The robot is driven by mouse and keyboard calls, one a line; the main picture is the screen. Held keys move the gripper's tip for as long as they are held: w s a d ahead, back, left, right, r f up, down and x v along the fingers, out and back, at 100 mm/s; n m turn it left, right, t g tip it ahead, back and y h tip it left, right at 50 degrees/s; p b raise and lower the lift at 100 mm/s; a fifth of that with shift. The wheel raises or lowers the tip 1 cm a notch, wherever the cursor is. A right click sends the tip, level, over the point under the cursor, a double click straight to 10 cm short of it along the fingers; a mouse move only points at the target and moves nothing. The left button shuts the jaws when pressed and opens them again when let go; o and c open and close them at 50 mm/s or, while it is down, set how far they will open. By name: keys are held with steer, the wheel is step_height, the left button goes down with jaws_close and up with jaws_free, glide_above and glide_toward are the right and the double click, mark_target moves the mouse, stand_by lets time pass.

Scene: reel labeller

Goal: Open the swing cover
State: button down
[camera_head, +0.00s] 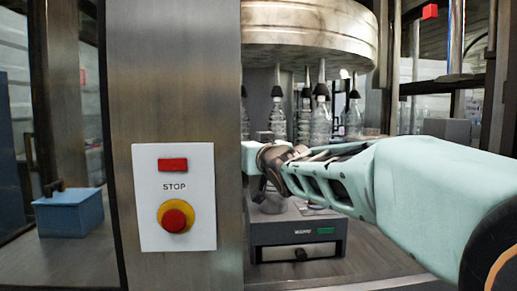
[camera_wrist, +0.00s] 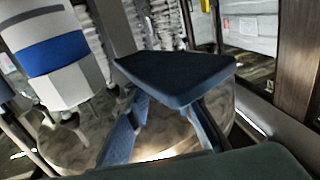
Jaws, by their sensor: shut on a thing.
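My gripper (camera_wrist: 168,108) is shut on a dark blue, flat-topped piece (camera_wrist: 172,72) in the wrist view, with one finger on each side of it. Whether this piece belongs to the swing cover cannot be told. In the camera_head view my gripper (camera_head: 272,160) is just right of the steel column, above a dark grey box with a green label (camera_head: 298,232). Its fingertips are partly hidden there, and what it holds is not clear. I cannot clearly make out the swing cover in either view.
A wide steel column (camera_head: 175,90) with a STOP panel (camera_head: 175,235) stands close to my gripper's left. Clear bottles (camera_head: 320,122) hang under a metal drum (camera_head: 308,30) behind it. A blue box (camera_head: 68,215) is at far left. A white cylinder with a blue band (camera_wrist: 52,58) is at the wrist view's left.

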steer(key=shift+f, duration=0.1)
steer(key=c, duration=1.7)
jaws_free()
